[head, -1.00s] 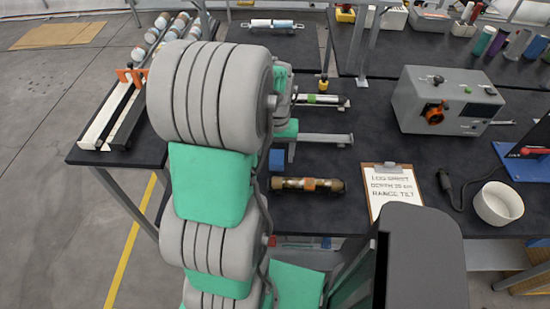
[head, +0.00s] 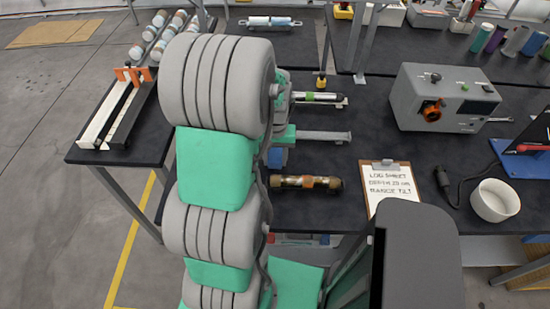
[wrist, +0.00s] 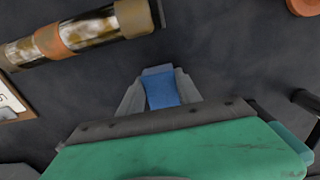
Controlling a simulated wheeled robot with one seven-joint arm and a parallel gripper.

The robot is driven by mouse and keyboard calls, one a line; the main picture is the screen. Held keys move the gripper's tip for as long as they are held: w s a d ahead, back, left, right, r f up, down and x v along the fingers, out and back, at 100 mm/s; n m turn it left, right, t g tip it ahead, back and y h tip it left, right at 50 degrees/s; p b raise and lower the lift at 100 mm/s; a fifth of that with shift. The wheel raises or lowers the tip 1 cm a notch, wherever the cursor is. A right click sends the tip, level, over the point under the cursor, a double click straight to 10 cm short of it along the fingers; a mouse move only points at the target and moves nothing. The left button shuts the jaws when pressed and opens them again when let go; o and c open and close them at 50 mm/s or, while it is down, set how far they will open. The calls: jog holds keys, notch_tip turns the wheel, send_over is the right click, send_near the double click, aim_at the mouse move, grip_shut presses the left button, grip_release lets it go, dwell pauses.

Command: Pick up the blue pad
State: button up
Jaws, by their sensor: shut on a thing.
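The blue pad (wrist: 162,90) lies between the two grey fingers of my gripper (wrist: 161,88) in the wrist view, and the fingers are shut on it. In the head view a small part of the blue pad (head: 276,157) shows at the right edge of my arm, just behind the brass tube. My arm hides the rest of it and most of the gripper. I cannot tell whether the pad still touches the dark bench top.
A brass tube with an orange band (head: 306,183) lies close by; it also shows in the wrist view (wrist: 80,35). A clipboard (head: 388,184), a white bowl (head: 495,201) and a grey instrument box (head: 443,98) stand to the right.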

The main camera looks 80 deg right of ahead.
jog(key=c, duration=0.3)
jog(key=shift+r+b, duration=0.3)
jog(key=shift+r, duration=0.25)
jog(key=s+a+r+b, duration=0.1)
jog(key=s+a+r, duration=0.1)
jog(key=s+r, duration=0.2)
jog(key=s+a+r+b, duration=0.1)
jog(key=s+a+r, duration=0.2)
jog(key=r, duration=0.1)
jog(key=s+a+r+b, duration=0.1)
jog(key=s+a+r, duration=0.2)
jog(key=s+r, duration=0.1)
jog(key=shift+s, duration=0.35)
jog(key=o, duration=0.7)
jog(key=shift+d, duration=0.1)
jog(key=c, duration=0.6)
